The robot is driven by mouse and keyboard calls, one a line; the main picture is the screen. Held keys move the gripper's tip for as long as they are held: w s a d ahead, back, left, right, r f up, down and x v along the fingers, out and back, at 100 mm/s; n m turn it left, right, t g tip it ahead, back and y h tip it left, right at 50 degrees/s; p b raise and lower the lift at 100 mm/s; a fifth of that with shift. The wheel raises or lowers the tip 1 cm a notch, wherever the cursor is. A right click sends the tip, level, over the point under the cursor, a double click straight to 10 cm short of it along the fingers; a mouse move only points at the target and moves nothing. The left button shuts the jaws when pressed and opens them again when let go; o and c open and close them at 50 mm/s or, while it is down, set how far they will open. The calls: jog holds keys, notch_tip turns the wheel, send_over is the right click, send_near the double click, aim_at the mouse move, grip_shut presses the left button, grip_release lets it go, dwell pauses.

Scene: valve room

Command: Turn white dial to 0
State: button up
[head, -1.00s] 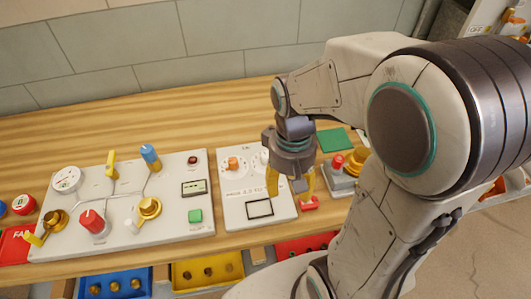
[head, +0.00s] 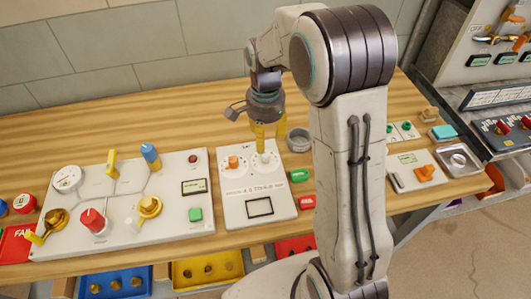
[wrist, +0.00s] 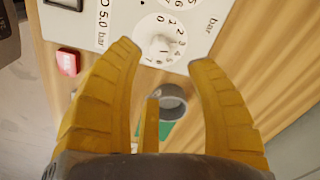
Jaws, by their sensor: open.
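The white dial (head: 264,157) is at the upper right of a small white panel (head: 229,207), beside an orange dial (head: 233,162). In the wrist view the white dial (wrist: 160,47) has a round numbered scale around it, and its knob lies between and beyond my spread fingertips. My gripper (head: 260,138) is above the white dial with its yellow fingers pointing down; in the wrist view my gripper (wrist: 165,58) is open and empty. I cannot tell whether a finger touches the dial. The pointer's exact reading is too small to tell.
A larger white panel (head: 170,220) with knobs and levers stands to the left. A grey ring-shaped cup (head: 298,140) stands close behind the dial's right side. Green (head: 299,175) and red (head: 306,202) blocks lie right of the small panel. The wood behind the panels is clear.

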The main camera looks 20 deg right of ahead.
aim_at(266, 153)
jog(key=shift+m, duration=0.8)
jog(key=shift+f, duration=3.65)
jog(key=shift+o, duration=0.2)
grip_shut()
